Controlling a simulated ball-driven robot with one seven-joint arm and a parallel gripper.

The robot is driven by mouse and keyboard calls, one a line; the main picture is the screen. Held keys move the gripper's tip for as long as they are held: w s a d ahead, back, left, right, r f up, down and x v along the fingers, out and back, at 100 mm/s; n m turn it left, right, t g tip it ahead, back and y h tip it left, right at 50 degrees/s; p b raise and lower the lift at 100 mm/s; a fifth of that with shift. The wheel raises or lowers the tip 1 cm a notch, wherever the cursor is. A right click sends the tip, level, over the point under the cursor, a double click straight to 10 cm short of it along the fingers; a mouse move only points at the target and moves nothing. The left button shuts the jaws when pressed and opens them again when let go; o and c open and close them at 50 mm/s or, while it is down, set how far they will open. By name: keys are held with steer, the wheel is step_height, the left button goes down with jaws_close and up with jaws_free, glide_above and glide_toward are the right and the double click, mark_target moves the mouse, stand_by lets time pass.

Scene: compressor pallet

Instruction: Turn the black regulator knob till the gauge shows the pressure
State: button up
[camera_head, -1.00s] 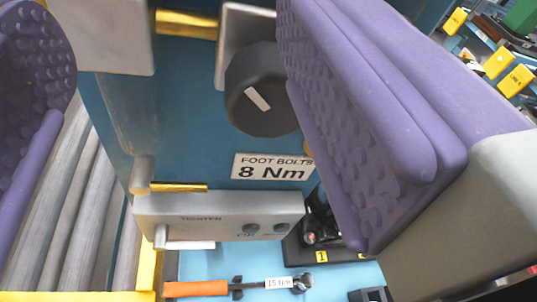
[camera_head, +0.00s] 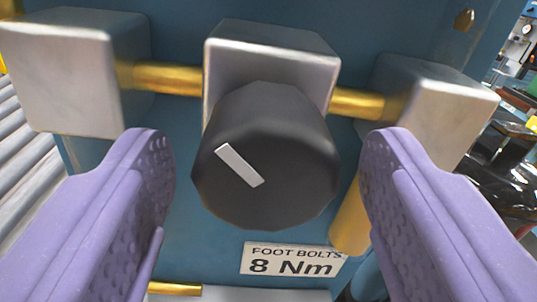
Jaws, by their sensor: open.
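The black regulator knob (camera_head: 270,150) is in the middle of the view, with a pale pointer mark on its face slanting from upper left to lower right. It is mounted on a grey metal block (camera_head: 272,50). My gripper (camera_head: 265,175) is open, with one purple padded finger to the left of the knob and the other to its right. A gap shows on each side, so neither finger appears to touch it. The gauge is not in view.
Brass pipes (camera_head: 168,79) join the middle block to grey blocks at left (camera_head: 70,75) and right (camera_head: 430,105). A label reading "FOOT BOLTS 8 Nm" (camera_head: 292,260) is below the knob on the blue panel. Grey rollers (camera_head: 25,165) lie at the left.

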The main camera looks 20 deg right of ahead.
steer(key=c, duration=1.1)
steer(key=shift+o, duration=0.2)
steer(key=m+b, duration=0.2)
steer(key=m, duration=0.2)
steer(key=m+b, duration=0.2)
steer(key=m, duration=0.2)
steer(key=shift+a, duration=0.1)
steer(key=m+b, duration=0.2)
steer(key=m, duration=0.2)
steer(key=shift+m, duration=0.4)
steer(key=m+b, duration=0.1)
steer(key=m, duration=0.3)
steer(key=shift+r+m+y, duration=0.1)
steer(key=shift+m+y, duration=0.2)
steer(key=shift+y, duration=0.1)
